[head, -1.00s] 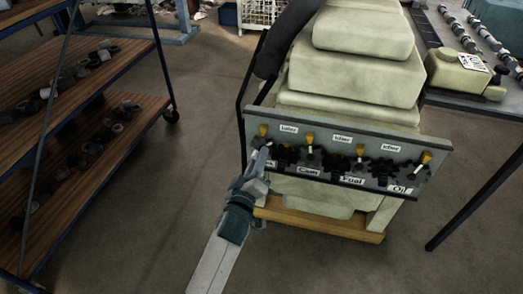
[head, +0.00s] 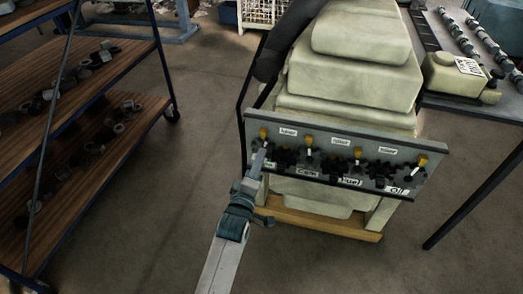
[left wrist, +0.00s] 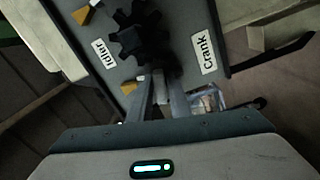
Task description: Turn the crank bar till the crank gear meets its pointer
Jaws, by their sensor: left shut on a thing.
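The grey gear panel (head: 425,150) stands on the front of the pale engine, with several dark gears in a row and yellow pointers above them. My left gripper (head: 260,158) is at the panel's left end, shut on what appears to be the crank bar, which the fingers mostly hide. In the left wrist view the fingers (left wrist: 162,98) reach dark parts beside the "Crank" label (left wrist: 208,54). The crank gear is mostly hidden there, so I cannot tell whether it meets its yellow pointer (left wrist: 128,87). A neighbouring dark gear (left wrist: 138,38) shows clearly. My right gripper is out of view.
A wooden shelf rack (head: 110,140) with loose parts stands at the left. A bench (head: 425,98) with shafts and a pale part (head: 455,78) stands at the right, its dark leg slanting to the floor. The floor between rack and engine is clear.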

